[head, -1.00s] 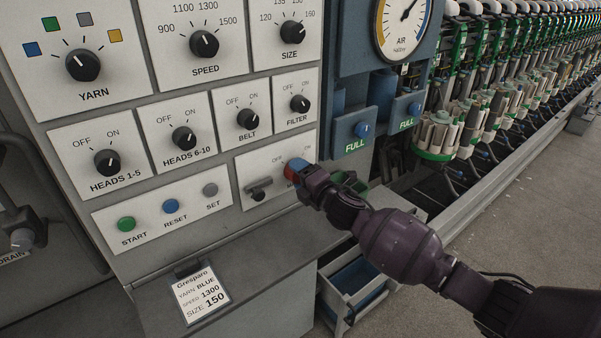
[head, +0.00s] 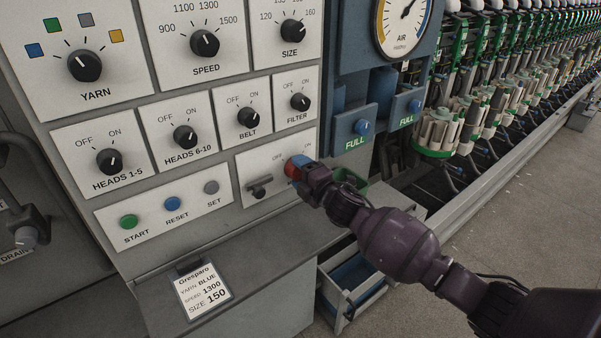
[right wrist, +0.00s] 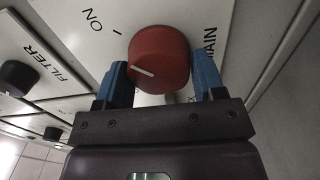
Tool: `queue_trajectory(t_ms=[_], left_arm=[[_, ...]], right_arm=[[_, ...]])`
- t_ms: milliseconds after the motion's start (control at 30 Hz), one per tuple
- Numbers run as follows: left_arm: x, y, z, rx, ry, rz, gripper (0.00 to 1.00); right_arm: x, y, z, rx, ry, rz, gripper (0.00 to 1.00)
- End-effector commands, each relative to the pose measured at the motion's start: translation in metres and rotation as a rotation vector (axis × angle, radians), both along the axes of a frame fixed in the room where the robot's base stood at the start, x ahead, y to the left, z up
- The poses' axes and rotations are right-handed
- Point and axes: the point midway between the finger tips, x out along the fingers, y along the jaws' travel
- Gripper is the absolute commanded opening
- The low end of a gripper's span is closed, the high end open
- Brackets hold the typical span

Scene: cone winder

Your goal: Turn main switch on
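The main switch is a red knob (right wrist: 160,62) on a white plate (head: 255,202) at the lower right of the panel. In the right wrist view its white mark points left and slightly up, and the ON tick lies up and left of the knob. My right gripper (head: 297,168) covers most of it in the head view. In the right wrist view the gripper's blue fingers (right wrist: 162,82) stand against opposite sides of the knob, shut on it. The MAIN label is partly hidden. My left gripper is not in view.
A small dark lever (head: 260,187) sits left of the switch. The filter knob (head: 300,102) and belt knob (head: 248,118) are above. START, RESET and SET buttons (head: 172,204) are to the left. A ledge (head: 235,240) and an open drawer (head: 352,285) lie below.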

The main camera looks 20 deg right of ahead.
Motion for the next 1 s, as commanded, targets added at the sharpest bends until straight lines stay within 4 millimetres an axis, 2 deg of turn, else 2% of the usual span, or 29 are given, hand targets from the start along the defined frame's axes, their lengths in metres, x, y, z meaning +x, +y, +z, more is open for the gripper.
queue_trajectory(t_ms=[33, 133, 433, 567, 1000], left_arm=[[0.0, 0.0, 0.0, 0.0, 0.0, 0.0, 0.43], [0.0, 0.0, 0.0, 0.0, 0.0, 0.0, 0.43], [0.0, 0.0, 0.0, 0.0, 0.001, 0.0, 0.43], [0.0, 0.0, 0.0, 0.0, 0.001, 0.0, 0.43], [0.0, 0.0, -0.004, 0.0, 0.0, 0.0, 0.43]], right_arm=[[0.0, 0.0, -0.001, 0.0, 0.002, -0.001, 0.71], [0.0, 0.0, -0.001, 0.0, 0.001, 0.0, 0.86], [-0.001, 0.0, 0.0, -0.002, -0.001, 0.0, 0.87], [-0.008, -0.003, -0.001, -0.002, 0.0, 0.0, 0.87], [-0.077, -0.028, -0.002, -0.003, 0.002, -0.001, 0.87]])
